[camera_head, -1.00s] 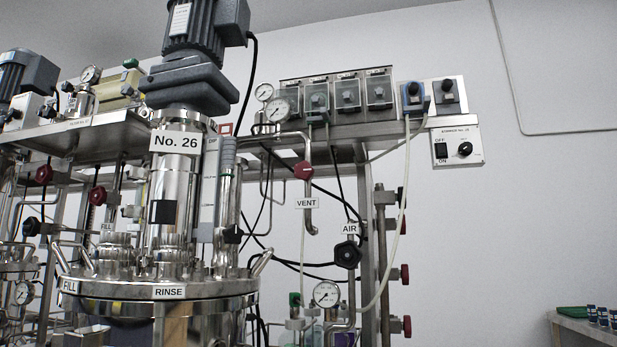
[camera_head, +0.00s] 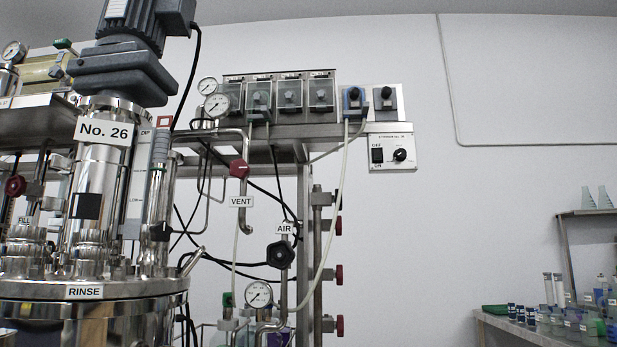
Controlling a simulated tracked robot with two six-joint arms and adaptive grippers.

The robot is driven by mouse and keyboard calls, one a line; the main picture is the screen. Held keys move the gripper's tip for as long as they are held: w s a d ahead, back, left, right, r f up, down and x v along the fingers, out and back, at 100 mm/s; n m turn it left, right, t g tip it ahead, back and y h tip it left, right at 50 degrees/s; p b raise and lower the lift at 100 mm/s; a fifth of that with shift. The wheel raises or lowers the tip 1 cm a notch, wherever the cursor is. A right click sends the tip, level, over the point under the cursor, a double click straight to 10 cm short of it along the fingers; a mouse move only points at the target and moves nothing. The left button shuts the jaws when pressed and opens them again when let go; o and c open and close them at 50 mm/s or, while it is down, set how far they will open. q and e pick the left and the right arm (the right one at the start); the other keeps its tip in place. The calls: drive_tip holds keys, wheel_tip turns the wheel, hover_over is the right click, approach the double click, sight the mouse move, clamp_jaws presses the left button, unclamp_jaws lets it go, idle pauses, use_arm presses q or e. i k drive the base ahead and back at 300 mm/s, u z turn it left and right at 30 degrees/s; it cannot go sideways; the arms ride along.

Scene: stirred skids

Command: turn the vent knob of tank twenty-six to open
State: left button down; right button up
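The tank labelled No. 26 (camera_head: 105,132) stands at the left, a steel vessel with a grey motor on top. To its right, the red vent knob (camera_head: 239,169) sits on a bent steel pipe, just above the label VENT (camera_head: 241,202). Whether the knob is open or closed cannot be told. A black knob (camera_head: 280,255) labelled AIR is lower and to the right of it. Neither of my grippers is in view.
A stirrer switch box (camera_head: 391,151) is on the wall. A bench with bottles (camera_head: 520,325) is at the far right. The floor is out of view.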

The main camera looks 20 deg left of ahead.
sight(239, 168)
drive_tip(key=u, duration=0.35)
drive_tip(key=i, duration=0.15)
drive_tip(key=z, duration=2.2)
drive_tip(key=k, duration=0.8)
drive_tip(key=u, duration=0.55)
drive_tip(key=k, duration=0.8)
drive_tip(key=u, duration=1.1)
drive_tip(key=i, duration=0.5)
drive_tip(key=z, duration=0.05)
drive_tip(key=k, duration=0.15)
drive_tip(key=u, duration=0.3)
